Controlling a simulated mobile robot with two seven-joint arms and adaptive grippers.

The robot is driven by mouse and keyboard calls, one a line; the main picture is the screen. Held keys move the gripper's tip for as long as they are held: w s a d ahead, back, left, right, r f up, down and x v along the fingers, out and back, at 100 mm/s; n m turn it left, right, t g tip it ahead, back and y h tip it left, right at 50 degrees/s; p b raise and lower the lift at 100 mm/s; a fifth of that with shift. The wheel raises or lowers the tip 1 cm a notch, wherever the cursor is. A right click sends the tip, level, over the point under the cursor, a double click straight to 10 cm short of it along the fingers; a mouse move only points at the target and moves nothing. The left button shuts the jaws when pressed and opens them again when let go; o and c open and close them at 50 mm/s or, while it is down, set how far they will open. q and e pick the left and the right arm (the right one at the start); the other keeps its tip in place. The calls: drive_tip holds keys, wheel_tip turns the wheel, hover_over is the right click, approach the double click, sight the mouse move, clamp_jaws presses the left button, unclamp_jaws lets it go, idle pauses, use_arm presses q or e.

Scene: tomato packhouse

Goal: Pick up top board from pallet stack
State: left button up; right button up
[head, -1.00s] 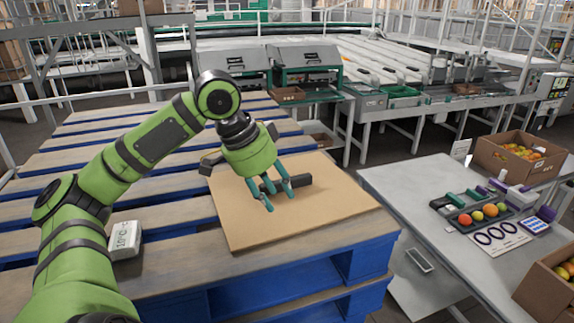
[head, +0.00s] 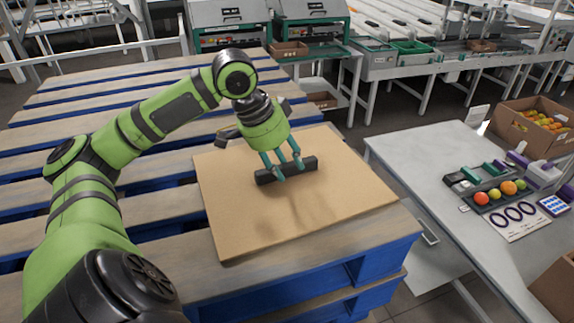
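The top board (head: 345,195) is a flat tan sheet lying on the near right part of the blue and wooden pallet stack (head: 300,265). My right gripper is not in view.
A grey table (head: 430,180) stands to the right, with a small tray of fruit (head: 500,197) and a cardboard box (head: 510,128) of fruit on it. A narrow gap separates it from the pallet. Grey machines and conveyors (head: 420,80) stand behind.

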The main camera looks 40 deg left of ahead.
use_arm(q)
drive_tip(key=shift+w+f, duration=0.1)
drive_tip(key=shift+f, duration=0.2)
drive_tip(key=shift+d, duration=0.1)
clamp_jaws()
drive_tip(key=shift+r, duration=0.25)
